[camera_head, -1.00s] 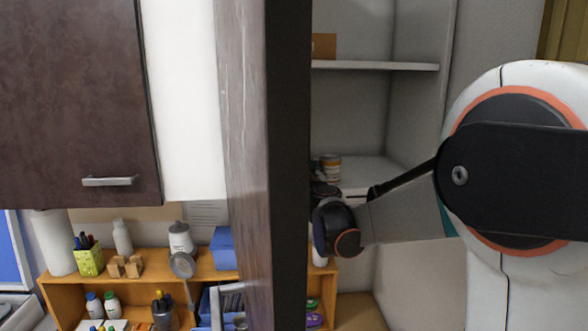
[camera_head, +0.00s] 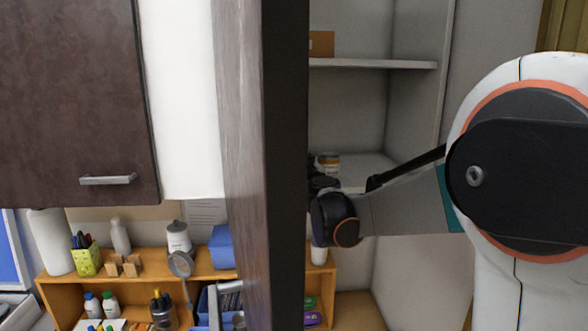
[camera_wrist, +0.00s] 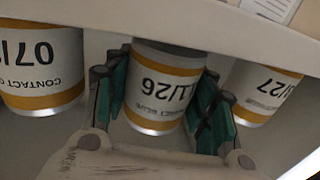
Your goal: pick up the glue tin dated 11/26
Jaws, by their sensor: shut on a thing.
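The glue tin dated 11/26 (camera_wrist: 160,88) is in the middle of the wrist view, white with an orange-yellow band and its print upside down. My gripper (camera_wrist: 162,105) has its green-padded fingers on either side of this tin and is shut on it. Another tin (camera_wrist: 42,70), reading 07/ with the rest cut off, stands to the left. A third tin (camera_wrist: 262,90), ending in /27, stands to the right. In the head view a tin (camera_head: 329,163) shows on the cabinet shelf beside my wrist; its date is too small to read. The fingers are hidden there.
A cabinet shelf (camera_head: 362,166) holds the tins, with another shelf (camera_head: 375,64) above bearing a brown box (camera_head: 321,44). An open dark door (camera_head: 285,150) stands left of my arm. An orange desk unit (camera_head: 60,287) with bottles and pens is at lower left.

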